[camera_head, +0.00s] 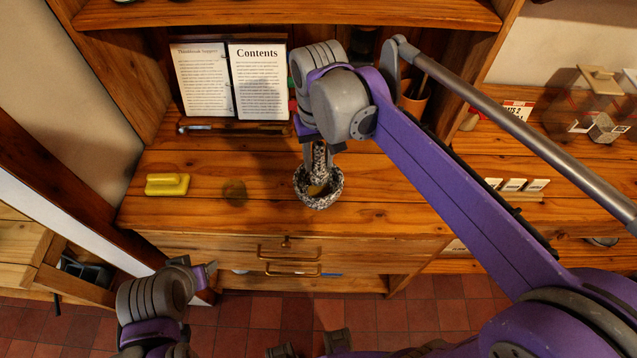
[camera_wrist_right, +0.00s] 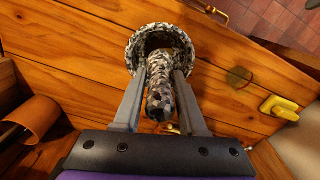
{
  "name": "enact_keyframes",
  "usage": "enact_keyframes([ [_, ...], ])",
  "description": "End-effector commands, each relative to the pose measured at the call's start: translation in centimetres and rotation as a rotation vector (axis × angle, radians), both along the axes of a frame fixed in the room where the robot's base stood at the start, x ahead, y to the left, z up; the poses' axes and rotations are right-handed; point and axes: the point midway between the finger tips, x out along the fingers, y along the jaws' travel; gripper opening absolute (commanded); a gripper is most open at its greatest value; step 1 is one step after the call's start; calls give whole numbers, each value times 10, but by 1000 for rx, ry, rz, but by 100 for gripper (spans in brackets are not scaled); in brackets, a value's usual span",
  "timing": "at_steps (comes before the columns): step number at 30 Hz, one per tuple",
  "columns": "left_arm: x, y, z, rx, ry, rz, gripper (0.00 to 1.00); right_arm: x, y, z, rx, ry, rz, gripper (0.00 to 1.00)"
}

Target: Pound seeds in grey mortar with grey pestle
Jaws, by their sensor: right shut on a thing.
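The grey speckled mortar (camera_head: 318,198) stands on the wooden counter and also shows in the right wrist view (camera_wrist_right: 137,45). Something yellowish, likely the seeds (camera_head: 316,189), shows in the bowl. My right gripper (camera_head: 317,150) is above the mortar, shut on the grey speckled pestle (camera_wrist_right: 160,95). The pestle (camera_head: 320,165) has its lower end inside the mortar; whether it touches the bottom is hidden. My left gripper (camera_head: 207,270) is low at the left, in front of the counter and away from the mortar; its fingers are too unclear to judge.
An open book (camera_head: 231,80) stands behind. Drawers with handles (camera_head: 290,254) are below the counter's front edge.

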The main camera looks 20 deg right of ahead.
Motion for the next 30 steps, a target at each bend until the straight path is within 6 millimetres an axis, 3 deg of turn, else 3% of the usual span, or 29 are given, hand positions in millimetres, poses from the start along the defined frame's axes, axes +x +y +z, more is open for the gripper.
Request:
enact_keyframes([
  [3,6,0,14,0,-11,0,57,2,0,17,0,-4,0,0],
  [16,21,0,46,0,-40,0,57,2,0,60,0,-4,0,0],
  [30,21,0,47,0,-41,0,57,0,0,62,0,0,0,0],
])
